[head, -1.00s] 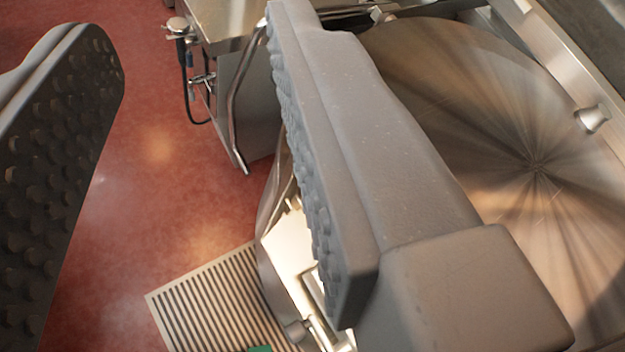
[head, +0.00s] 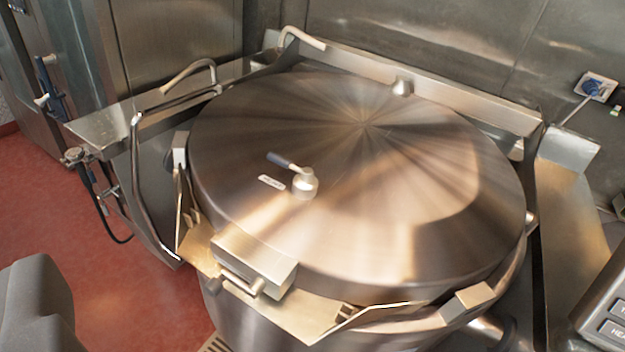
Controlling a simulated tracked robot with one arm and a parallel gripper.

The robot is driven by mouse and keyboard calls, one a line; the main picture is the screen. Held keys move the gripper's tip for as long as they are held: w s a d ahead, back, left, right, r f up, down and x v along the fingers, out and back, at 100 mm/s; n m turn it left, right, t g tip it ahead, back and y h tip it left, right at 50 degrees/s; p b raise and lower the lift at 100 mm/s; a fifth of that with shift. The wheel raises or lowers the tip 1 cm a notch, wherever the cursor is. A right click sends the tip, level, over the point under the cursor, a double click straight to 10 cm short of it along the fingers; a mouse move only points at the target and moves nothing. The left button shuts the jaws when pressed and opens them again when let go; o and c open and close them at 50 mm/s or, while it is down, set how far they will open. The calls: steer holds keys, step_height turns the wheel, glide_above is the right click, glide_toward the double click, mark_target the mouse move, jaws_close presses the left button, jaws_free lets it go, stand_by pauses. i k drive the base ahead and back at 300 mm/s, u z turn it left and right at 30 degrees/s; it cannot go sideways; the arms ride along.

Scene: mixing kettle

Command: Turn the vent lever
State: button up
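The vent lever (head: 293,172) sits on the front left part of the kettle's round steel lid (head: 390,190). It has a steel hub and a short dark blue-grey handle pointing up and left from the hub. A small white label lies on the lid just left of the hub. The lid is down on the kettle (head: 270,325). Only a grey part of my gripper (head: 38,305) shows, at the lower left corner, well apart from the lever. Its fingertips are out of view, so its opening cannot be seen.
Bent steel rails (head: 150,190) stand left of the lid. A boxy steel lid handle (head: 252,262) is at the front left rim. A control panel (head: 605,315) is at the lower right. A steel wall is behind. The space above the lid is clear.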

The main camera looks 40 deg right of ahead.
mark_target(307, 173)
steer(key=z, duration=0.75)
steer(key=i, duration=1.4)
steer(key=z, duration=0.4)
